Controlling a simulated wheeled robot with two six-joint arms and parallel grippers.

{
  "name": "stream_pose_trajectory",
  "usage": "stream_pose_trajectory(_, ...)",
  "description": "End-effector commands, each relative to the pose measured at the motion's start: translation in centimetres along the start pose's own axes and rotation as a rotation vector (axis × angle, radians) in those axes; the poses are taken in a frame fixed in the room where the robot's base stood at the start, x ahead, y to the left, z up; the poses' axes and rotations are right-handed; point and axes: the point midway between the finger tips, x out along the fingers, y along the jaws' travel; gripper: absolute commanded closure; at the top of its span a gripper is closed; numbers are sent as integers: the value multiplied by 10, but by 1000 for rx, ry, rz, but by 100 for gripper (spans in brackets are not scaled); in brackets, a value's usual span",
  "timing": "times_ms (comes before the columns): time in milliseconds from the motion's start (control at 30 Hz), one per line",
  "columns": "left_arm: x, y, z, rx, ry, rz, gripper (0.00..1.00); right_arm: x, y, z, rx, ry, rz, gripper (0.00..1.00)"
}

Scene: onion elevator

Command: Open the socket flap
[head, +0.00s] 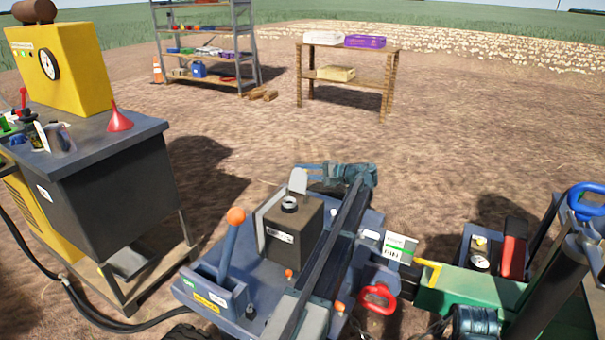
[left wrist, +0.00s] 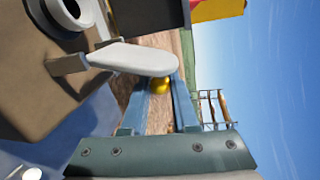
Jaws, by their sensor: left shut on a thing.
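The socket flap (head: 298,184) is a pale grey, rounded plate standing up at the back of a dark brown box (head: 300,238). The box has a round socket (head: 289,204) on top, and the flap stands clear of its mouth. In the left wrist view the flap (left wrist: 132,58) reaches from beside the socket (left wrist: 68,12) to the fingertips. My left gripper (head: 304,170) is behind the box with its blue fingers pointing left. It is shut on the outer end of the flap (left wrist: 160,76). My right gripper is not in view.
An orange-knobbed lever (head: 236,216) stands left of the box. A dark workbench (head: 110,135) with a red funnel (head: 119,117) is farther left. A red handle (head: 377,297) and green machinery (head: 470,296) lie to the right. Open dirt lies behind.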

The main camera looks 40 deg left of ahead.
Motion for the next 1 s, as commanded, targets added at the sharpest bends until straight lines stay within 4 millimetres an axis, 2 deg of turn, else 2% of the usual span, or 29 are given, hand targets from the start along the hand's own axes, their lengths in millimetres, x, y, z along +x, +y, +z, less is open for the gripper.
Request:
stream_pose_trajectory(533,-1,2,0,20,-6,2,100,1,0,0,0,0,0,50)
stream_pose_trajectory(567,-1,2,0,20,-6,2,67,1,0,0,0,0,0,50)
stream_pose_trajectory(700,-1,1,0,19,-5,1,42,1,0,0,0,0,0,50)
stream_pose_trajectory(1000,-1,0,0,19,-5,0,42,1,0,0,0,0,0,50)
